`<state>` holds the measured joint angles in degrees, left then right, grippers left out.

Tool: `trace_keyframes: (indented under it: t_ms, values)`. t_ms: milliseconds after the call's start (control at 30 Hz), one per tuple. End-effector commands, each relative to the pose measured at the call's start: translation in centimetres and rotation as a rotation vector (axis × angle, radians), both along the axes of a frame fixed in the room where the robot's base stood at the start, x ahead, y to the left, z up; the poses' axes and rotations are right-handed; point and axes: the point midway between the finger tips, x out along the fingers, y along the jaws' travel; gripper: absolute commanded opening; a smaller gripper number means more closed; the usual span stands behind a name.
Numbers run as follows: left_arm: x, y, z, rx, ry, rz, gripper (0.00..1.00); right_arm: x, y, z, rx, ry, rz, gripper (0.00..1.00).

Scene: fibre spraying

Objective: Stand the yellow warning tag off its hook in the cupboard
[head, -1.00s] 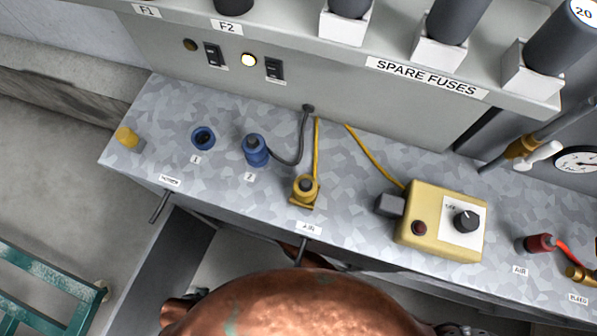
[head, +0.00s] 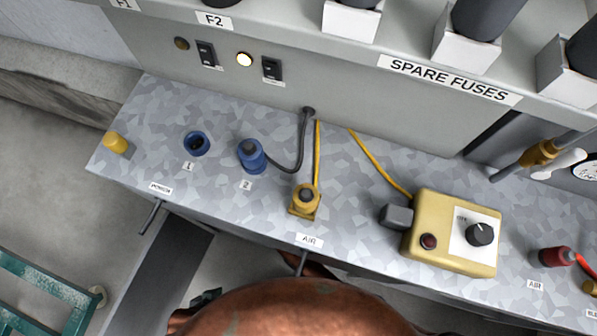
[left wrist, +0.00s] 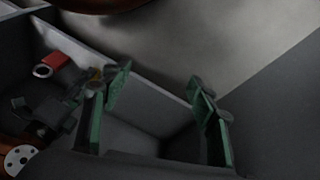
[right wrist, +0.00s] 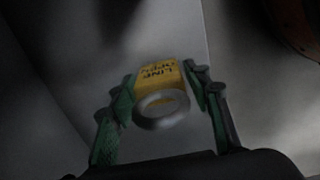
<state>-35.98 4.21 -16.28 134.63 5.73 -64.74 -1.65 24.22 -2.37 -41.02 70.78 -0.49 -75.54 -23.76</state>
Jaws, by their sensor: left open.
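The yellow warning tag (right wrist: 158,74) shows in the right wrist view, with dark lettering and a pale ring (right wrist: 162,110) on its near side. My left gripper (left wrist: 158,90) is open and empty in the left wrist view, among dark cupboard walls. A red piece (left wrist: 56,60) with a pale ring lies beyond it to the left. The hook cannot be made out. Neither gripper shows clearly in the head view.
A speckled grey bench (head: 250,215) carries blue sockets, a yellow fitting (head: 305,199) and a yellow control box (head: 453,232). A rounded copper-brown surface (head: 300,310) fills the bottom centre. Grey dividers (left wrist: 150,75) split the dark cupboard. A green frame (head: 45,290) stands at lower left.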

Motion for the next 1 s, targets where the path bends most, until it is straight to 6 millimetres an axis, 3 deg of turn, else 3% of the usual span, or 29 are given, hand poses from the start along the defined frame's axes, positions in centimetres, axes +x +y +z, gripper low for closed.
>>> trace_keyframes:
  t_ms: [100, 467, 900, 967, 1000]
  values:
    - [0.0, 0.0, 0.0, 0.0, 0.0, 0.0, 0.54, 0.0, 0.0, 0.0, 0.0, 0.0, 0.0, 0.54]
    - [-0.1, 0.1, 0.2, 0.002, 0.003, 0.0, 0.54, 0.0, 0.0, 0.5, 0.001, -0.001, 0.0, 0.55]
    - [-5.0, 3.9, 6.4, 0.105, 0.211, 0.001, 0.54, 0.2, 0.0, 5.4, 0.001, -0.004, -0.001, 0.55]
    - [-5.7, 4.3, 7.1, 0.118, 0.24, 0.004, 0.54, 0.1, 0.0, 5.9, 0.001, -0.004, -0.001, 0.55]
    - [-5.9, 4.5, 6.5, 0.123, 0.25, 0.003, 0.54, 0.2, 0.0, 6.4, 0.002, -0.005, -0.001, 0.55]
